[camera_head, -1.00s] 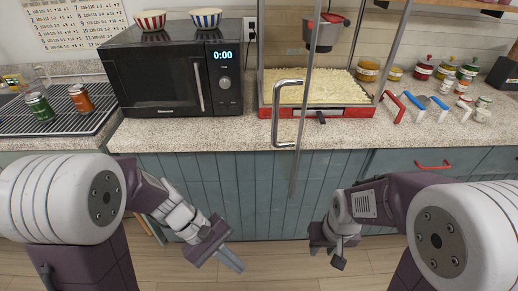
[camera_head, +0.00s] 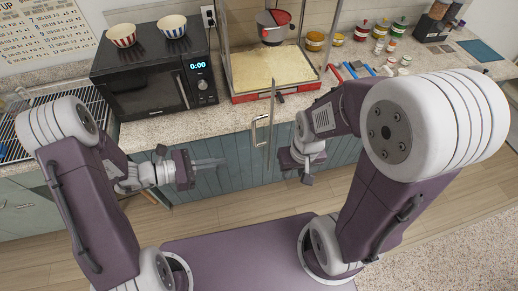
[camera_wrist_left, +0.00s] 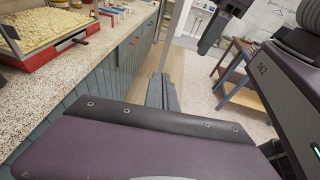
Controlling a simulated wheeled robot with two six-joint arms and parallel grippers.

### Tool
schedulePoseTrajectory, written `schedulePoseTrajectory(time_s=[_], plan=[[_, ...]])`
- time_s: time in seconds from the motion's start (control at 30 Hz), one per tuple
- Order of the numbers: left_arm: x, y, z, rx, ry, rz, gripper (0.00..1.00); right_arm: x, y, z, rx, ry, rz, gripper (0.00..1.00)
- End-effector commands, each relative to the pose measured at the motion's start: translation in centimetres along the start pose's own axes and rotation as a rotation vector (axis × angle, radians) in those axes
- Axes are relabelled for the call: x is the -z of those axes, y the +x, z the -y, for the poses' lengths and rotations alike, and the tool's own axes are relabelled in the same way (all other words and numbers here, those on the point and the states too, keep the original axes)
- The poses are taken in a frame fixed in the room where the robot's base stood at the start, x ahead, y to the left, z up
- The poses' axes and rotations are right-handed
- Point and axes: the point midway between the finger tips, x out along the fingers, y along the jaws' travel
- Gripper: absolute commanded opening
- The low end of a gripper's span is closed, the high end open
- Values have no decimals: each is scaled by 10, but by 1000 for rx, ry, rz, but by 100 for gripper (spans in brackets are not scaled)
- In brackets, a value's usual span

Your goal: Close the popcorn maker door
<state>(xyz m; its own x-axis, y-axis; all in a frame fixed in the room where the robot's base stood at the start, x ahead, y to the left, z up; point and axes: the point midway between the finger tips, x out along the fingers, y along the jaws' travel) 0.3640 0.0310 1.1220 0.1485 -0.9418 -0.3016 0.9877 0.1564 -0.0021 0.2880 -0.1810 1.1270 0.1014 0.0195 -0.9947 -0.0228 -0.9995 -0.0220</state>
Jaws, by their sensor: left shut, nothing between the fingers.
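The popcorn maker has a red base (camera_head: 250,96), clear walls and a bed of popcorn (camera_head: 272,68). Its clear door (camera_head: 272,125) stands open, swung out past the counter edge and seen nearly edge-on, with a metal handle (camera_head: 259,131) on its left side. My left gripper (camera_head: 221,161) is shut and empty, left of the handle and apart from it, in front of the cabinets. Its grey fingers (camera_wrist_left: 163,93) also show in the left wrist view, with the popcorn maker's base (camera_wrist_left: 50,55) at upper left. My right gripper (camera_head: 299,172) is right of the door; its finger gap is unclear.
A black microwave (camera_head: 150,80) with two striped bowls stands left of the popcorn maker. Jars (camera_head: 362,33) and colored-handled tools (camera_head: 352,70) lie to its right. Grey-blue cabinets (camera_head: 232,170) run below the counter. The wrist view shows a wooden stool (camera_wrist_left: 235,75) beyond open floor.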

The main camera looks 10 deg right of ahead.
Motion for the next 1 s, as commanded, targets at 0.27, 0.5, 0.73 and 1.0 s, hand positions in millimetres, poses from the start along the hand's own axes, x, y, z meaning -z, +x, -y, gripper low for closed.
schedulePoseTrajectory(time_s=[0.27,0.5,0.73,1.0], plan=[[-3,48,3,9,0,-1,0,2,-16,0,0,0,0,32],[-2,99,3,8,1,-2,0,3,-32,1,0,0,0,32],[-12,129,1,4,2,-2,0,5,-48,1,0,0,0,32],[-11,137,1,1,1,-2,0,5,-48,1,0,0,0,32]])
